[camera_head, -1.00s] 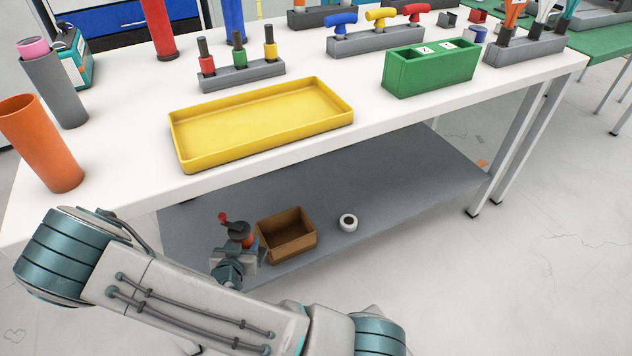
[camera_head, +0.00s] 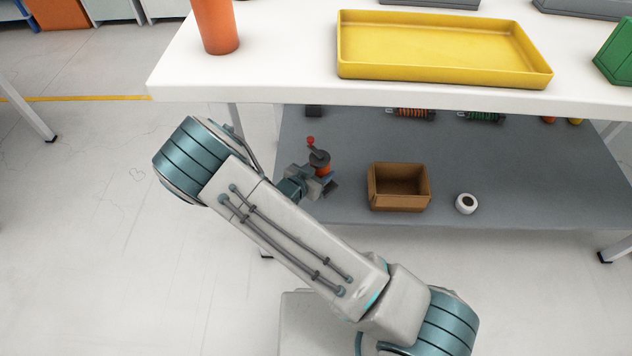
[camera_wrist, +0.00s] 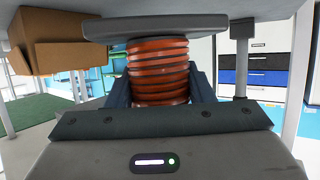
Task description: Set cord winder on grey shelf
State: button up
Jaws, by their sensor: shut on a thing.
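The cord winder (camera_head: 320,163) has dark discs, an orange cord coil and a crank with a red knob. My gripper (camera_head: 325,180) is shut on it, at the left front part of the grey shelf (camera_head: 530,195) under the white table. In the wrist view the orange coil (camera_wrist: 158,72) sits between my two dark fingers (camera_wrist: 160,88), with a grey disc against one end of it. The winder looks upright in the head view. I cannot tell whether its lower disc touches the shelf.
A brown open box (camera_head: 398,190) stands on the shelf right of the winder, with a white roll (camera_head: 466,203) beyond it. Cord coils (camera_head: 482,116) lie at the shelf's back. The white tabletop (camera_head: 290,75) overhangs the shelf and carries a yellow tray (camera_head: 440,75).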

jog(key=shift+w+a+f, duration=0.35)
jog(key=shift+a+f, duration=0.05)
jog(key=shift+a, duration=0.2)
jog(key=shift+f+b, duration=1.15)
jog(key=shift+f, duration=0.8)
jog(key=shift+f, duration=0.1)
jog(key=o, duration=1.2)
jog(key=shift+f, duration=0.1)
jog(key=shift+o, duration=0.2)
jog(key=shift+r, duration=0.25)
jog(key=p+v, duration=0.4)
jog(key=v, duration=0.8)
jog(key=shift+f, duration=0.2)
